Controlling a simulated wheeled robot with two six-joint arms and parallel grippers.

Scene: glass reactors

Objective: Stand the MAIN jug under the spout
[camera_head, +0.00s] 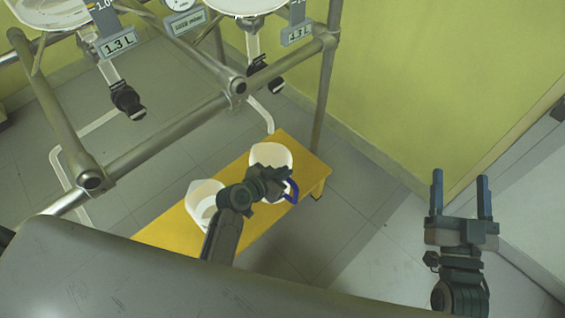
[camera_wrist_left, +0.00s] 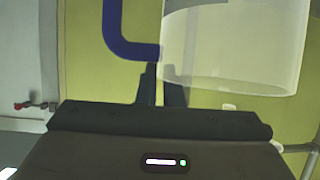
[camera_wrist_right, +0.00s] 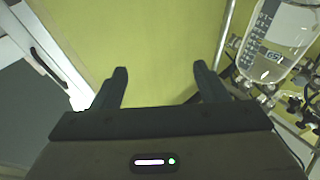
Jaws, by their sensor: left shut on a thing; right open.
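A white translucent jug (camera_head: 271,156) with a blue handle (camera_head: 293,190) is at the far right end of the yellow bench; I cannot tell whether it rests on it. My left gripper (camera_head: 279,185) is shut on this handle. In the left wrist view the blue handle (camera_wrist_left: 128,48) meets the fingers (camera_wrist_left: 163,85), with the jug's clear wall (camera_wrist_left: 235,45) to the right. A second white jug (camera_head: 203,197) stands nearer on the bench, partly behind my left arm. No MAIN label is readable. My right gripper (camera_head: 461,195) is open and empty, right of the bench.
The yellow bench (camera_head: 160,234) stands on grey tiles beside a metal pipe frame (camera_head: 165,150). Open floor lies right of the bench.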

